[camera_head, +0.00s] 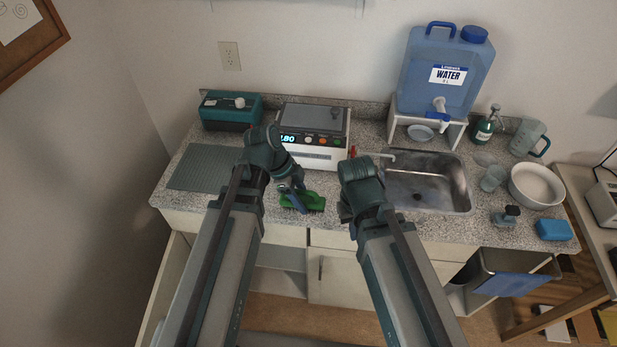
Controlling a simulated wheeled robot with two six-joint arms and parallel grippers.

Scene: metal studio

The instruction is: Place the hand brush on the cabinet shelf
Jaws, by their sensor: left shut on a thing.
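The green hand brush (313,201) is at the front edge of the granite counter, in the middle of the view. My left gripper (292,198) is shut on it; I cannot tell whether the brush touches the counter. The cabinet below the counter stands open at the left, and its pale shelf (280,256) shows partly behind my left arm. My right gripper (346,212) is just right of the brush, above the counter's front edge. Its wrist hides its fingers.
An open cabinet door (168,291) stands out at the left. A closed door (335,278) is right of the opening. A white scale (316,160) stands behind the brush. A sink (430,188) and water jug (446,75) are to the right. A ribbed mat (203,169) lies left.

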